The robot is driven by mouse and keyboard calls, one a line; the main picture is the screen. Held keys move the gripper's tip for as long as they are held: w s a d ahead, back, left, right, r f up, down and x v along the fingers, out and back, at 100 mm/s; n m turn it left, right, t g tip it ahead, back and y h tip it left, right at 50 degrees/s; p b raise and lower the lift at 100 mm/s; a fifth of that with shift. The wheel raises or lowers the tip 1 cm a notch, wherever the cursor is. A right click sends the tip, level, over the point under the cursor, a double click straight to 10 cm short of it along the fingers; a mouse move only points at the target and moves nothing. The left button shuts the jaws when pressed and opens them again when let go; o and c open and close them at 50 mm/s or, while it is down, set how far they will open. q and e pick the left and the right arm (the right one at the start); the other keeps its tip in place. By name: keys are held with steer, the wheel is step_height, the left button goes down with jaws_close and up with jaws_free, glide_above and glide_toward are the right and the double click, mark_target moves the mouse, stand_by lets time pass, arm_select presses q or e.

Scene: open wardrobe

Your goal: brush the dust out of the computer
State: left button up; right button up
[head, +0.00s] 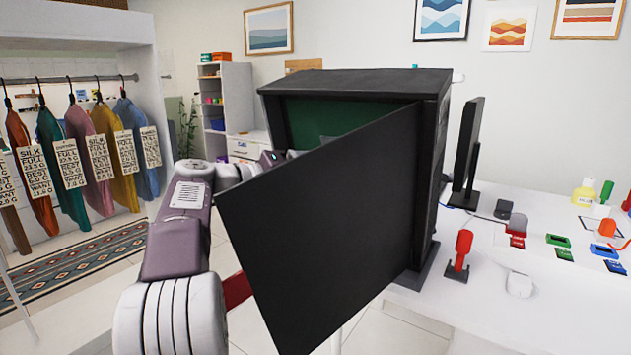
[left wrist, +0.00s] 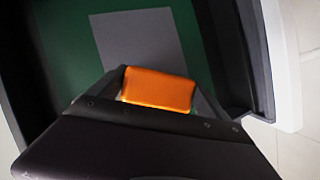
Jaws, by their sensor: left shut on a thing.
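The computer (head: 355,82) is a large black case on the white desk in the head view, with a green interior. Its black side panel (head: 325,220) stands swung open toward me and covers much of the opening. My left arm reaches behind this panel, so my left gripper is hidden in the head view. In the left wrist view my left gripper (left wrist: 158,88) is shut on an orange block-like thing, perhaps the brush; no bristles show. It is in front of the green inside (left wrist: 70,50) and a grey plate (left wrist: 135,38). I cannot make out dust or contact. My right gripper is not in view.
A monitor (head: 468,150) stands close to the right of the case. A red upright tool on a stand (head: 461,252), a white mouse (head: 519,284) and several small coloured items lie on the desk (head: 570,325). Clothes (head: 85,160) hang in the wardrobe at left.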

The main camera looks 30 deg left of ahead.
arm_select(q)
steer(key=shift+s+f, duration=0.2)
steer(key=shift+s, duration=0.15)
steer(key=shift+s+r, duration=0.1)
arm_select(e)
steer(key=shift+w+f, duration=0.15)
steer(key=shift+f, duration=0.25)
arm_select(q)
steer(key=s+b, duration=0.1)
steer(key=s, duration=0.2)
steer(key=shift+a+r, duration=0.1)
steer(key=shift+a, duration=0.05)
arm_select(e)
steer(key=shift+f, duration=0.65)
